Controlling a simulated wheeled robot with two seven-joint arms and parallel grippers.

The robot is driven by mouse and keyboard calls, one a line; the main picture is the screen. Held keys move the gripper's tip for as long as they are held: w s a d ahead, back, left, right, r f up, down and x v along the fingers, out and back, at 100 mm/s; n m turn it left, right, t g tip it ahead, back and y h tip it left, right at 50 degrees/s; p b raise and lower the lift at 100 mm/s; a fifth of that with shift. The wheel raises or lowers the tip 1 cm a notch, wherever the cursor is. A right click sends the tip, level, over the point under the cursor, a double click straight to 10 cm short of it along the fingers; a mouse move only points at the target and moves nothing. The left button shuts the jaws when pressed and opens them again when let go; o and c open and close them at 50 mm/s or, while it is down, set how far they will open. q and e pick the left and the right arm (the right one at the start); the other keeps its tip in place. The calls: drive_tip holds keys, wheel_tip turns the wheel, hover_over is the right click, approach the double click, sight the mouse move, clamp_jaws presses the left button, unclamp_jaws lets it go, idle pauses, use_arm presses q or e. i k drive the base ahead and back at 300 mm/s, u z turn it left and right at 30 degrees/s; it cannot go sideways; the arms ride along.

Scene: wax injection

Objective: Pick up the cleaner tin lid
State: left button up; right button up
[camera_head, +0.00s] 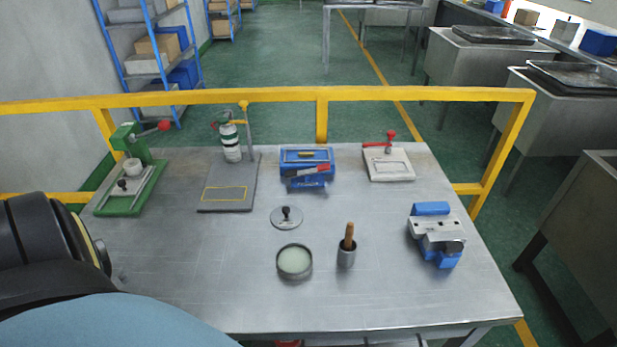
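The cleaner tin lid (286,217) is a flat grey disc with a small dark knob on top. It lies on the metal table (200,270) near its middle. The open round tin (294,262), with pale green contents, stands just in front of the lid and apart from it. My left arm shows large at the lower left, well away from the lid, and its gripper fingers are not visible. My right gripper is not in view.
A cup with a wooden-handled brush (347,252) stands right of the tin. A blue vise-like device (437,236) is at the right. A green press (131,175), grey stand (229,185), blue box (306,167) and white clamp plate (388,163) line the back. A yellow rail (321,97) runs behind.

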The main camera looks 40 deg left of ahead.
sight(284, 217)
drive_tip(key=k, duration=0.3)
drive_tip(key=u, duration=0.85)
